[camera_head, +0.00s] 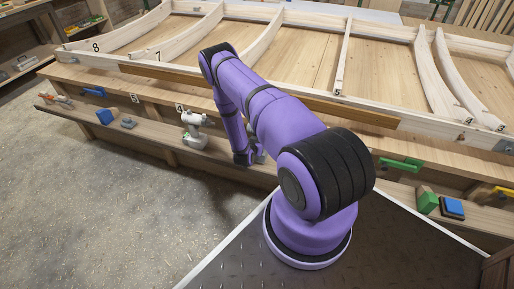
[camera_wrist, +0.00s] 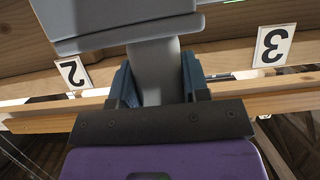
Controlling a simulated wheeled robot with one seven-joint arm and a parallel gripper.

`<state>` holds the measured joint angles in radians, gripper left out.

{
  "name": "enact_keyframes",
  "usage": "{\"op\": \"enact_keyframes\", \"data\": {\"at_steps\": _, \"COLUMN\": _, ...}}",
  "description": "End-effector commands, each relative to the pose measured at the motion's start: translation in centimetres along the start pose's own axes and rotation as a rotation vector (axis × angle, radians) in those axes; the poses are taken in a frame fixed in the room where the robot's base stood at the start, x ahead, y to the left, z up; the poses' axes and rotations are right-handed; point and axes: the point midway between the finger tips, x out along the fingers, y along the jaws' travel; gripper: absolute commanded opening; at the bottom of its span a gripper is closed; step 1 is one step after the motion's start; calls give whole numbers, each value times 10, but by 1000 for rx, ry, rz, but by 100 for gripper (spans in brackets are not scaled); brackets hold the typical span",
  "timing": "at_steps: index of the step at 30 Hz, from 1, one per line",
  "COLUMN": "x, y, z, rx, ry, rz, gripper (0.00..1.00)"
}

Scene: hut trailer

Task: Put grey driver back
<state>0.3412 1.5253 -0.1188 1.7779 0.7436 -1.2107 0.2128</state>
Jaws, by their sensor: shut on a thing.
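The grey driver (camera_wrist: 152,70) fills the upper middle of the wrist view. Its narrow part sits between the two dark blue fingers of my gripper (camera_wrist: 158,82), which is shut on it. Its broad grey block (camera_wrist: 120,22) runs out of the top of the picture. In the head view my arm hides most of the gripper and the driver; only a small grey patch shows beside the wrist, in front of the bench edge. Number labels 2 (camera_wrist: 73,71) and 3 (camera_wrist: 271,46) appear upside down on the wood behind the driver, one on each side.
A white driver (camera_head: 194,128) stands on the lower shelf (camera_head: 150,138) left of my arm. Blue tools (camera_head: 104,116) and an orange tool (camera_head: 55,99) lie farther left. A green tool (camera_head: 400,164) and blocks (camera_head: 427,201) are at the right. Curved ribs (camera_head: 343,58) cover the bench.

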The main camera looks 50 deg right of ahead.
Motion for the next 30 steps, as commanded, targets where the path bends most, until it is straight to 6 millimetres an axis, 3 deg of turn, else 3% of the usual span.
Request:
{"op": "enact_keyframes", "data": {"at_steps": 7, "x": 10, "y": 0, "z": 25, "rx": 2, "ry": 1, "rz": 0, "gripper": 0}}
{"op": "enact_keyframes", "data": {"at_steps": 20, "x": 12, "y": 0, "z": 30, "rx": 1, "ry": 2, "rz": -1, "gripper": 0}}
{"op": "enact_keyframes", "data": {"at_steps": 21, "x": 12, "y": 0, "z": 31, "rx": 1, "ry": 0, "rz": 0, "gripper": 49}}
{"op": "enact_keyframes", "data": {"at_steps": 23, "x": 12, "y": 0, "z": 31, "rx": 1, "ry": 0, "rz": 0, "gripper": 63}}
{"op": "enact_keyframes", "data": {"at_steps": 24, "x": 12, "y": 0, "z": 31, "rx": 1, "ry": 0, "rz": 0, "gripper": 68}}
{"op": "enact_keyframes", "data": {"at_steps": 30, "x": 12, "y": 0, "z": 31, "rx": 1, "ry": 0, "rz": 0, "gripper": 68}}
